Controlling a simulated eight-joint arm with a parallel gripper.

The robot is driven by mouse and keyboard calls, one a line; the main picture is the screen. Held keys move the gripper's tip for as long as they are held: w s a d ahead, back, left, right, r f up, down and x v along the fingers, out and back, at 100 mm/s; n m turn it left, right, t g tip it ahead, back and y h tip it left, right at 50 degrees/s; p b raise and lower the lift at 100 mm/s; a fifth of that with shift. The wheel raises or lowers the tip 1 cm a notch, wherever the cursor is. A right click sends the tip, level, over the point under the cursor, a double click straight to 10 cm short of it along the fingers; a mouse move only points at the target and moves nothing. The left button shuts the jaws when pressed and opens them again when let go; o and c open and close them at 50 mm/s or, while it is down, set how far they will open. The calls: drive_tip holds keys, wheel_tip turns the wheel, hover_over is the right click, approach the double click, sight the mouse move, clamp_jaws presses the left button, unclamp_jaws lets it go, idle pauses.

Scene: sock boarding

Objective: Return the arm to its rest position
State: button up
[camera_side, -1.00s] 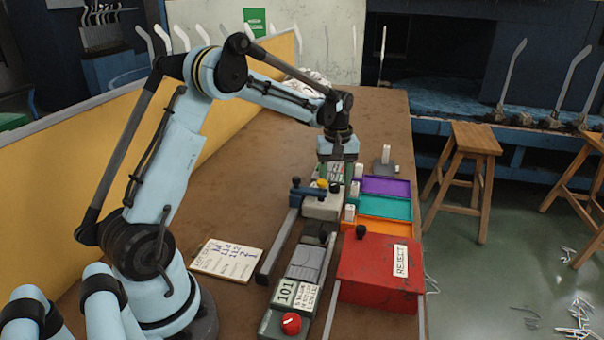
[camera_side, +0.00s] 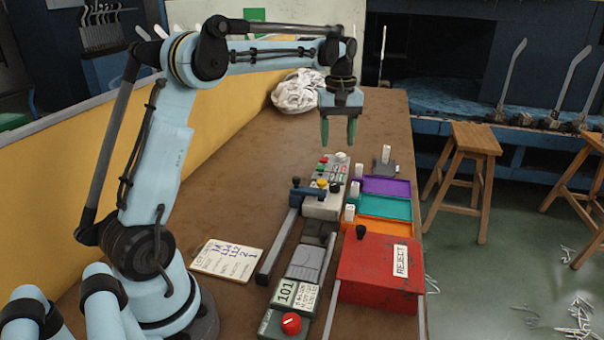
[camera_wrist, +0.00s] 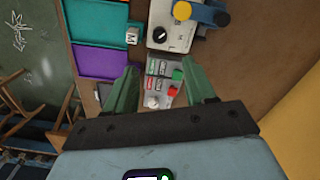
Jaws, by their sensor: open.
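My gripper (camera_side: 339,132) hangs in the air above the brown workbench, its two green fingers pointing down. It is open with nothing between the fingers. Below it stands a grey control panel (camera_side: 329,170) with red, green and white buttons. In the wrist view my gripper (camera_wrist: 161,98) has its fingers apart, with the panel (camera_wrist: 163,84) showing between and beyond them. My arm stretches out from the base at the left, with its forearm nearly level.
A red REJECT box (camera_side: 378,275) stands at the front right. Purple (camera_side: 388,187), teal (camera_side: 385,207) and orange (camera_side: 382,230) trays lie behind it. A written card (camera_side: 227,260) lies left of the rail. A white cloth heap (camera_side: 297,92) sits at the back. A yellow partition (camera_side: 235,95) borders the left.

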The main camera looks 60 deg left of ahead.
drive_tip(key=s+d+r+m+t, duration=0.35)
drive_tip(key=s+d+m, duration=0.4)
drive_tip(key=d, duration=0.35)
drive_tip(key=s+d+f+m+t, duration=0.3)
drive_tip(key=s+d+f+m, duration=0.2)
drive_tip(key=s, duration=0.3)
drive_tip(key=shift+s+d+f+t, duration=0.35)
drive_tip(key=shift+d+f, duration=0.4)
